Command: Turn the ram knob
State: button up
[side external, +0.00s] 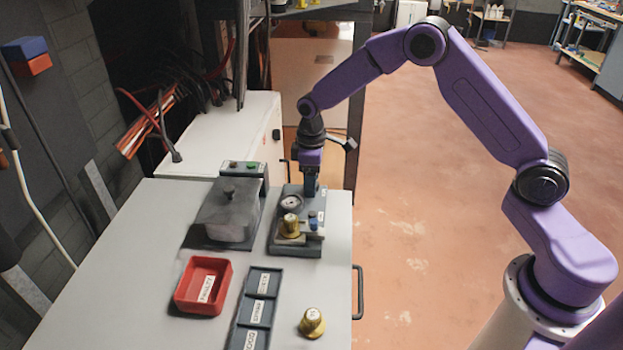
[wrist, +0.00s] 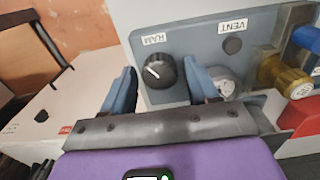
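The ram knob (wrist: 160,71) is a round black knob with a white pointer line, under a "RAM" label (wrist: 153,39) on the grey panel of the pump unit (side external: 283,246). The pointer tilts up and to the left in the wrist view. My gripper (wrist: 159,68) is open, with one blue finger to the left of the knob and one to the right. Gaps show between the fingers and the knob, and I cannot tell the exact depth. In the side external view my gripper (side external: 311,188) points down at the unit's far end and hides the knob.
Beside the knob are a gauge (wrist: 224,82), a "VENT" label (wrist: 233,27) with a small dark button and a brass fitting (wrist: 283,73). A dark lidded box (side external: 228,212) stands left of the unit. A red tray (side external: 203,286) and loose brass part (side external: 312,322) are nearer.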

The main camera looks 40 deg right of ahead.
jog(key=c, duration=0.8)
jog(key=shift+o, duration=0.2)
jog(key=shift+m, duration=1.9)
jog(key=o, duration=1.1)
jog(key=shift+c, duration=0.2)
notch_tip(320, 180, up, 18)
jog(key=shift+f, duration=0.25)
